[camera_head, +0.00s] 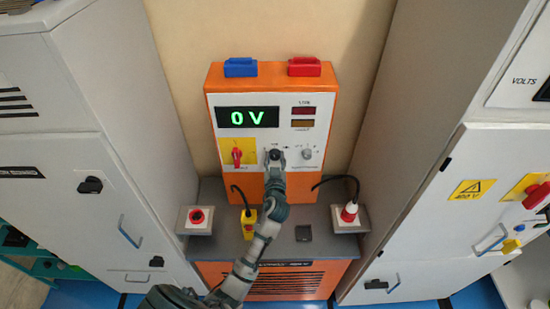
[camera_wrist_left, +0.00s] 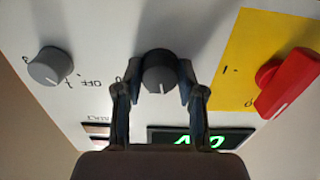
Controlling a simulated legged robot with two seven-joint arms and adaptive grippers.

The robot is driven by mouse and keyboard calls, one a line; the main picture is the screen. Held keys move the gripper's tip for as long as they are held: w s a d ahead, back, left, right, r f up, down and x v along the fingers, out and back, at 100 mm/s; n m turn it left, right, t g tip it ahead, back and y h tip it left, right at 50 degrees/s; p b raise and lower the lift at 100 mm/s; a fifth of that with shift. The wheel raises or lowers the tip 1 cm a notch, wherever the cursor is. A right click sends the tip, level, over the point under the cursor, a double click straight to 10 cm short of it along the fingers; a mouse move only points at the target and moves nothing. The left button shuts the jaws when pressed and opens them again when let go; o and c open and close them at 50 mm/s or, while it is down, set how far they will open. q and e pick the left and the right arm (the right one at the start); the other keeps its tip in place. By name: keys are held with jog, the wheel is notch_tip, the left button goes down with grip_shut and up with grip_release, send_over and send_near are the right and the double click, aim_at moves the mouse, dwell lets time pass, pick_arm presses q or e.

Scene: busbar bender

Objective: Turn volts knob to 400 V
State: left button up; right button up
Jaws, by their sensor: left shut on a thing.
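The black volts knob (camera_head: 274,155) is in the middle of the orange and white bender's panel, below the display (camera_head: 248,117), which reads 0 V in green. My left gripper (camera_head: 275,165) reaches it from below. In the left wrist view, the fingers of my left gripper (camera_wrist_left: 158,84) are shut on the two sides of the black knob (camera_wrist_left: 160,66). The knob's white pointer line shows between the fingers and points down in that view, toward the display (camera_wrist_left: 195,138). Most of the knob's scale is too small or hidden to read. My right gripper is not in view.
A red switch (camera_head: 237,157) on a yellow plate is left of the knob; a grey knob (camera_head: 306,153) is right. Grey cabinets flank both sides.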

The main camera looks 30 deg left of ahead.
pick_arm(q)
jog(key=m, duration=0.1)
jog(key=m+p, duration=0.1)
jog(key=m, duration=0.2)
jog(key=shift+f+m, duration=0.25)
jog(key=shift+m, duration=0.05)
jog(key=m+p, duration=0.2)
jog(key=m, duration=0.1)
jog(key=shift+m, duration=0.4)
jog(key=m+p, duration=0.1)
jog(key=m, duration=0.2)
jog(key=shift+f+m+p, duration=0.15)
jog(key=shift+m+p, duration=0.15)
jog(key=shift+m, duration=1.4)
jog(key=o, duration=1.1)
jog(key=shift+o, duration=0.2)
